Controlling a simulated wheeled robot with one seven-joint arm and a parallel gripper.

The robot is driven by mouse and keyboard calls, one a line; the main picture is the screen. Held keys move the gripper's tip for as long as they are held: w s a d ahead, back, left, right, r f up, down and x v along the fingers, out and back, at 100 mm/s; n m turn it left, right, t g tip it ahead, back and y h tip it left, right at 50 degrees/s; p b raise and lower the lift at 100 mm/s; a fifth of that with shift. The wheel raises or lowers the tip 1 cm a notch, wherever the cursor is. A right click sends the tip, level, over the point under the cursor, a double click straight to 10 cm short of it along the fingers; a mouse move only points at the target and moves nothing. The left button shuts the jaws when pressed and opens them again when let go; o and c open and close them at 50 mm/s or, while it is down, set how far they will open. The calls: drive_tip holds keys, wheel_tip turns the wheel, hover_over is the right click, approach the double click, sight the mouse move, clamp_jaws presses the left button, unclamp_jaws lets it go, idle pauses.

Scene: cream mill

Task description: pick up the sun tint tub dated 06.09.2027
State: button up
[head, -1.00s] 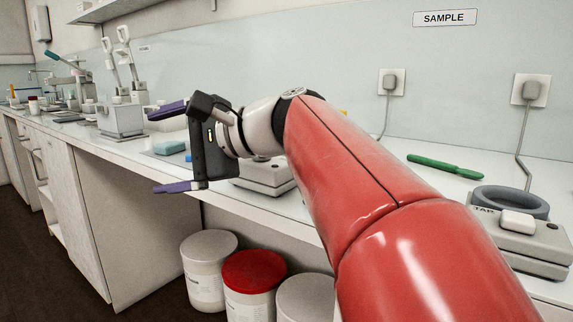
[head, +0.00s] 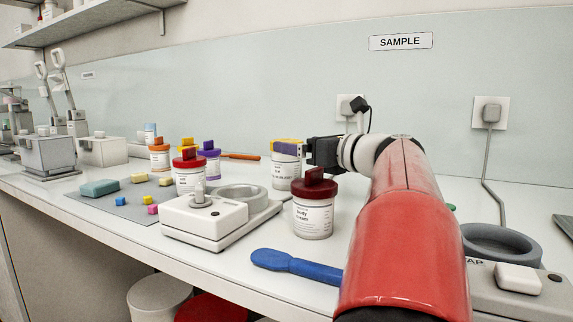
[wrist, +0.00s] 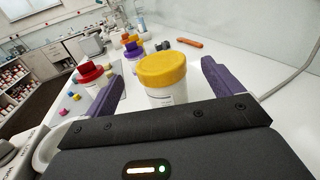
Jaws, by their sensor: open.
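A white tub with a yellow lid (head: 284,176) stands upright on the counter; its small label is too blurred to read surely. In the wrist view the yellow-lidded tub (wrist: 163,72) is between the two purple fingers. My gripper (wrist: 161,80) is open, with a finger on either side of the tub and visible gaps. In the head view my gripper (head: 292,148) reaches the tub from the right, at lid height, and its dark body hides part of the tub's right side.
A red-lidded body cream tub (head: 314,219) stands just in front of my gripper. Another red-lidded tub (head: 190,180), a purple-lidded tub (head: 210,165) and an orange-lidded tub (head: 159,160) stand to the left. A grey-white device (head: 205,222) and a blue spatula (head: 297,265) lie nearer the edge.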

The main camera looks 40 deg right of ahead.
sight(286, 140)
drive_tip(key=w, duration=0.5)
drive_tip(key=shift+w+a+f, duration=0.1)
drive_tip(key=shift+w+a, duration=0.1)
drive_tip(key=shift+w, duration=0.1)
drive_tip(key=c, duration=1.2)
